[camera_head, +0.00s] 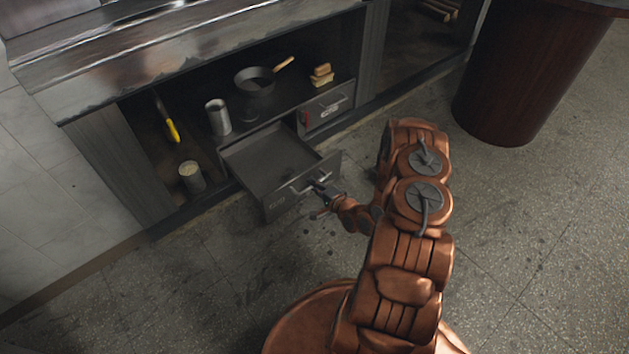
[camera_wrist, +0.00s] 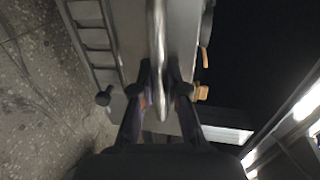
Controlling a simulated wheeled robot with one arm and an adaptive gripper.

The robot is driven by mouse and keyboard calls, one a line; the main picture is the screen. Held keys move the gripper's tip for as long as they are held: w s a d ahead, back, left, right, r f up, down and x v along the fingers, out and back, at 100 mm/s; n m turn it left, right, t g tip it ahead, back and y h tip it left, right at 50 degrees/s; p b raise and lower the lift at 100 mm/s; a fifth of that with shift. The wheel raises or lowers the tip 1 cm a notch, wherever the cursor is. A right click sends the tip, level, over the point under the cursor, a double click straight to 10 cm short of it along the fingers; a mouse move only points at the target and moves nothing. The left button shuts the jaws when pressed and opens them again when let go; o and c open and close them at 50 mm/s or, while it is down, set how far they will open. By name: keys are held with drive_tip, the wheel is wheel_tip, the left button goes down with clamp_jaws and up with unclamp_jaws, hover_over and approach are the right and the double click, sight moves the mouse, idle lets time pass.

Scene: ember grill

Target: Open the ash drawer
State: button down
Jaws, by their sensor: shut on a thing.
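The ash drawer (camera_head: 268,160) is a dark grey metal drawer under the counter, pulled well out, and its inside looks empty. Its bar handle (camera_head: 306,186) is on the front panel. My gripper (camera_head: 321,187) is at the handle, at the end of my copper-coloured arm. In the wrist view, the two fingers of my gripper (camera_wrist: 160,92) are closed on either side of the shiny handle bar (camera_wrist: 158,45). The fingertips are small and partly dark in the head view.
A second drawer (camera_head: 328,107) to the right is closed. A pan (camera_head: 255,80), a metal cylinder (camera_head: 217,117) and sponge-like blocks (camera_head: 321,75) stand on the shelf. A can (camera_head: 191,177) stands at left. A dark round pedestal (camera_head: 525,75) stands at right. The floor in front is clear.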

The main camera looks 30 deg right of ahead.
drive_tip(key=shift+d, duration=0.1)
drive_tip(key=c, duration=1.2)
unclamp_jaws()
drive_tip(key=shift+v, duration=6.05)
